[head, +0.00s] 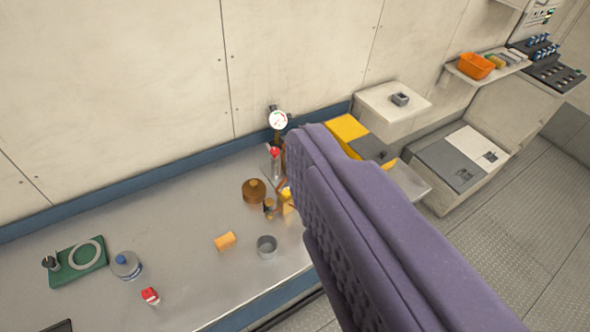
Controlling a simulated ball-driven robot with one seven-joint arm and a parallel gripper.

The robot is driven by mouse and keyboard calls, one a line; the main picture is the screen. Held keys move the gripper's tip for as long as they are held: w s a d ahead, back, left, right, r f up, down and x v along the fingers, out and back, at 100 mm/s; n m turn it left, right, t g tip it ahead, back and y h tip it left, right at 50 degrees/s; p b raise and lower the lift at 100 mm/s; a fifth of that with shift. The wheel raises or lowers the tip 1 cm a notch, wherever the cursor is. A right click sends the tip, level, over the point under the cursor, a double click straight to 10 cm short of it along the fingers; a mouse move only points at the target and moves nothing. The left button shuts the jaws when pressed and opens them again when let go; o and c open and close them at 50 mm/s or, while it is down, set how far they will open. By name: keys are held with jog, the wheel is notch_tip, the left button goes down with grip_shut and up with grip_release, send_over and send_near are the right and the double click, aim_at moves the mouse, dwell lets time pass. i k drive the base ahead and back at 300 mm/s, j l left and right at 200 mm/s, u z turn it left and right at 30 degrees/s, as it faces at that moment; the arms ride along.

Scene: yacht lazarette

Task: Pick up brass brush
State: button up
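I cannot make out the brass brush for certain. A round brown-gold thing with a small knob (254,191) stands on the grey bench, and small brown and yellow things are crowded at its right, partly hidden. A small orange-yellow block (225,241) lies in front of it. A large purple part with a bumpy side face, which looks like my gripper (310,155), fills the right foreground above the bench. Its fingertips cannot be told apart, so its opening does not show. I see nothing held. It covers the bench's right end.
The bench (185,215) also holds a grey cup (266,246), a red-capped clear bottle (275,160), a blue-capped jar (126,265), a red-and-white item (150,296) and a green board with a ring (78,262). A gauge (278,120) stands by the wall. The bench's left-centre is mostly clear.

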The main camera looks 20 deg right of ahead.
aim_at(224, 242)
jog(key=i+l+u, duration=0.25)
jog(key=i, duration=0.3)
jog(key=i+l+u, duration=0.25)
jog(key=i+l, duration=0.3)
